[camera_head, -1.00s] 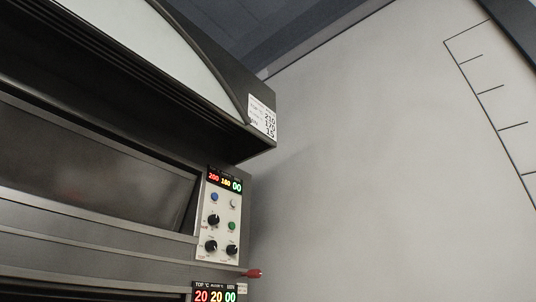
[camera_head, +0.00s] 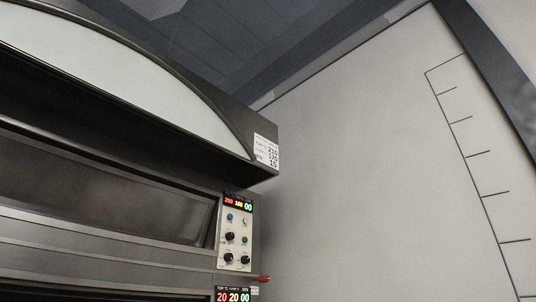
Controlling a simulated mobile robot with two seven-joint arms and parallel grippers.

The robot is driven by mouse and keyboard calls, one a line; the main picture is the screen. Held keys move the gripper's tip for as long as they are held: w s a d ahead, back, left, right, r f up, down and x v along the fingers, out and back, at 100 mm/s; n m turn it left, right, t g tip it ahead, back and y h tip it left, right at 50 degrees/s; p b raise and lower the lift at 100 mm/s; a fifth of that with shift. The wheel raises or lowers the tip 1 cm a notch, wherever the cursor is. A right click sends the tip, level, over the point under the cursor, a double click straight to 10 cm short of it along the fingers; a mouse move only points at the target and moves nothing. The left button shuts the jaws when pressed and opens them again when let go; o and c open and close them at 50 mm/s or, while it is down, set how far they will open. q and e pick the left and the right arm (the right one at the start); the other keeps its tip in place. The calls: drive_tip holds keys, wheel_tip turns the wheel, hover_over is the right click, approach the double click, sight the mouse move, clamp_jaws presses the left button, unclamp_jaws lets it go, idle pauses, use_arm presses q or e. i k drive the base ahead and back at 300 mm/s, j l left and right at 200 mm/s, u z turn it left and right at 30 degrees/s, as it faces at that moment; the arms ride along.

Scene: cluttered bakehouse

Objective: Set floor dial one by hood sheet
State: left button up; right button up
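The hood sheet (camera_head: 266,153) is a white label on the right end of the oven hood (camera_head: 120,85). Its large figures look like 210, 170 and 15; its small words are too small to read surely. Below it, the upper control panel (camera_head: 235,232) has a display (camera_head: 238,203) that seems to read 200, 180 and 00. The panel carries several black dials, one (camera_head: 230,237) at middle left and two along the bottom, plus blue, white and green buttons. Which one is the floor dial cannot be read. Neither gripper is in view.
A lower display (camera_head: 233,296) reads 20, 20, 00 at the bottom edge. A red knob (camera_head: 264,279) sticks out right of the panel. The long oven door (camera_head: 100,190) lies left of it. A bare pale wall with a black ruled scale (camera_head: 480,153) fills the right.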

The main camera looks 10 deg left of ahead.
sight(245, 259)
drive_tip(key=k+l+u, duration=0.1)
drive_tip(key=k, duration=0.2)
drive_tip(key=k+l+u, duration=0.1)
drive_tip(key=k, duration=0.25)
drive_tip(key=u, duration=0.4)
drive_tip(key=i+l+u, duration=0.2)
drive_tip(key=i+u, duration=0.2)
drive_tip(key=i+l+u, duration=0.55)
drive_tip(key=i+l, duration=0.45)
drive_tip(key=l, duration=0.1)
